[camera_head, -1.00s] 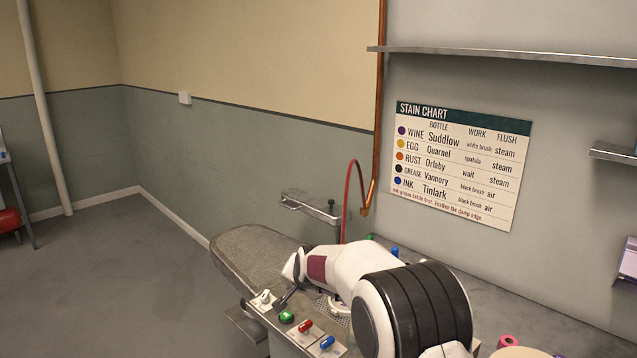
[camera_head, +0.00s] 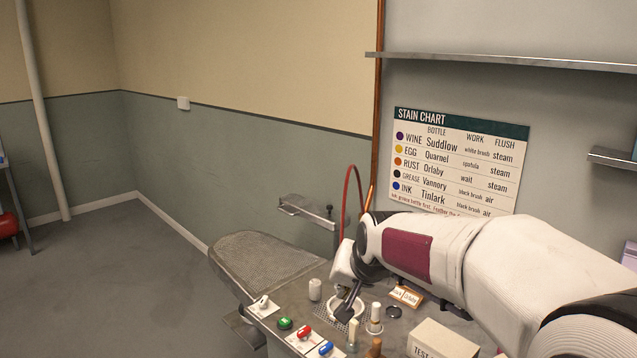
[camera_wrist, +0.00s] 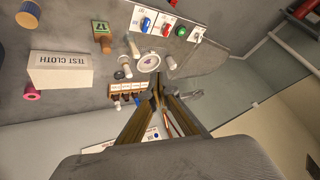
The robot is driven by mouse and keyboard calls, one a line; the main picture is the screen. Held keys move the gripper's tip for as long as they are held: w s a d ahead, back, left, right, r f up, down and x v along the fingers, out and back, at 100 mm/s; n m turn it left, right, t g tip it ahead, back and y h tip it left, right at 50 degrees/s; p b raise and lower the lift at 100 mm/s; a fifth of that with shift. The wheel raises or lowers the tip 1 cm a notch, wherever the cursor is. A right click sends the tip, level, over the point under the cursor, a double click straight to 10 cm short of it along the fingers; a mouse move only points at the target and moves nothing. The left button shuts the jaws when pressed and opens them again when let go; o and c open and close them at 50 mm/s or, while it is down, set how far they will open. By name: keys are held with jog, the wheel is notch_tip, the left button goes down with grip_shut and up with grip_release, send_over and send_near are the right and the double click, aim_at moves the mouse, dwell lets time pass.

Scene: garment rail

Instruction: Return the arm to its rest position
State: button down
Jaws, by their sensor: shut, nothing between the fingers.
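My gripper (camera_head: 346,304) is shut and empty. In the head view it points down over the workbench, close to a white round dish (camera_head: 338,310). My white arm with a maroon band reaches in from the right. In the wrist view the closed fingers of my gripper (camera_wrist: 158,92) show at the middle, with the bench top beyond them. The same dish shows in the wrist view (camera_wrist: 149,62). Nothing is held. I cannot tell the exact height of the fingertips above the bench.
A grey mesh pressing board (camera_head: 265,256) extends left. Green (camera_head: 285,323), red (camera_head: 304,331) and blue (camera_head: 326,347) knobs line the front. Small bottles (camera_head: 375,318) and a test cloth box (camera_head: 440,340) stand near the arm. A shelf (camera_head: 500,62) and stain chart (camera_head: 455,160) are on the wall.

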jog(key=s+d+r+n, duration=0.1)
jog(key=s+d, duration=0.3)
jog(key=s, duration=0.5)
jog(key=s+d+r, duration=0.2)
jog(key=s+d, duration=0.1)
jog(key=s, duration=0.5)
jog(key=s+d+f+g+h, duration=0.1)
jog(key=s+d+f, duration=0.1)
jog(key=s, duration=0.7)
jog(key=s+d+f+n, duration=0.1)
jog(key=s+d+f, duration=0.1)
jog(key=s, duration=0.7)
jog(key=shift+s+d+f+n+g+h, duration=0.2)
jog(key=shift+d+f+n+g+h, duration=0.15)
jog(key=shift+f, duration=0.25)
